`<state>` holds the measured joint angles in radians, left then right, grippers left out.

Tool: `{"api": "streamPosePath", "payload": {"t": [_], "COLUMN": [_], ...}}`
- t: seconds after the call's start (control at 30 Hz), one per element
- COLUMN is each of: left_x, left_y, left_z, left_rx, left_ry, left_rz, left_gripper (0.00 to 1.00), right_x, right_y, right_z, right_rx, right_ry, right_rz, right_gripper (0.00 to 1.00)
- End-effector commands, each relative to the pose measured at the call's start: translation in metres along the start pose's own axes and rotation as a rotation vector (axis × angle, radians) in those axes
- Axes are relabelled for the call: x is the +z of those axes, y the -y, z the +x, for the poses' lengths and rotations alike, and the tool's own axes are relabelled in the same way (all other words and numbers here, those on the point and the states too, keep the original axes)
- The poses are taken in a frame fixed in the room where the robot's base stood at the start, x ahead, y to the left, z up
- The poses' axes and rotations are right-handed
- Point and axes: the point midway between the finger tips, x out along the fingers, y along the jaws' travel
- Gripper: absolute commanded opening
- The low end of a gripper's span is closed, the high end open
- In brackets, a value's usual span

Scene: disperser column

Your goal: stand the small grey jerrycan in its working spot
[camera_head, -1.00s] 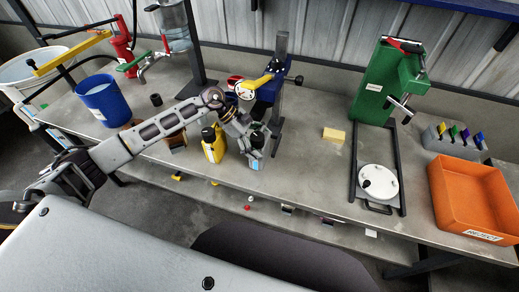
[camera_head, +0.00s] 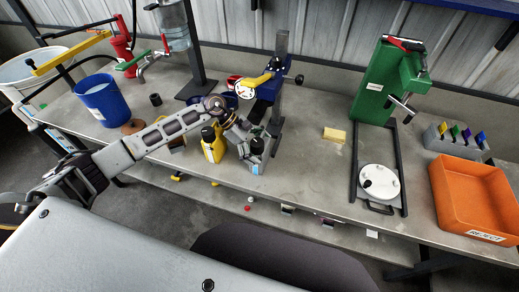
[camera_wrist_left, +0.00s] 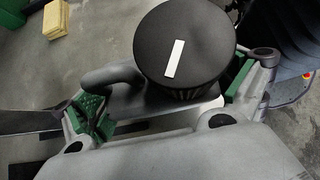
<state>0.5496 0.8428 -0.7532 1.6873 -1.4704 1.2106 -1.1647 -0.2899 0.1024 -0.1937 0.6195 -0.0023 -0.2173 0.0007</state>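The small grey jerrycan (camera_head: 256,163) has a black cap and is near the bench's front edge, in front of the blue column stand (camera_head: 269,90). In the left wrist view the jerrycan (camera_wrist_left: 112,80) shows its grey handle and a big black cap with a white mark. My left gripper (camera_head: 248,142) is around it, with green-padded fingers on both sides of the body in the left wrist view (camera_wrist_left: 165,105). It looks shut on the jerrycan. Whether the base touches the bench is unclear. My right gripper is not in view.
A yellow jerrycan (camera_head: 213,146) stands close left of the grey one. A yellow block (camera_head: 334,135), a green press (camera_head: 385,85), a white round lid (camera_head: 379,181) and an orange reject bin (camera_head: 474,200) are to the right. Bare bench (camera_head: 310,165) lies between.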

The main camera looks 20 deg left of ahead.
Motion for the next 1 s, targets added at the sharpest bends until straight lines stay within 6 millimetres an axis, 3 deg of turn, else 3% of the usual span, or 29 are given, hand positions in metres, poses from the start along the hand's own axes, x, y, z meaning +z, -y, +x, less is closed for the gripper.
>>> {"api": "streamPosePath", "payload": {"t": [0.57, 1.0], "left_x": [0.002, 0.001], "left_y": [0.000, -0.001], "left_z": [-0.002, -0.058], "left_rx": [0.000, 0.002], "left_ry": [0.000, -0.002], "left_rz": [0.000, 0.001], "left_gripper": [1.00, 1.00], "right_x": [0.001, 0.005], "right_y": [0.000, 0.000], "right_z": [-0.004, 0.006], "right_rx": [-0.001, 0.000], "right_ry": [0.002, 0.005], "right_rz": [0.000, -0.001], "right_gripper": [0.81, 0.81]}}
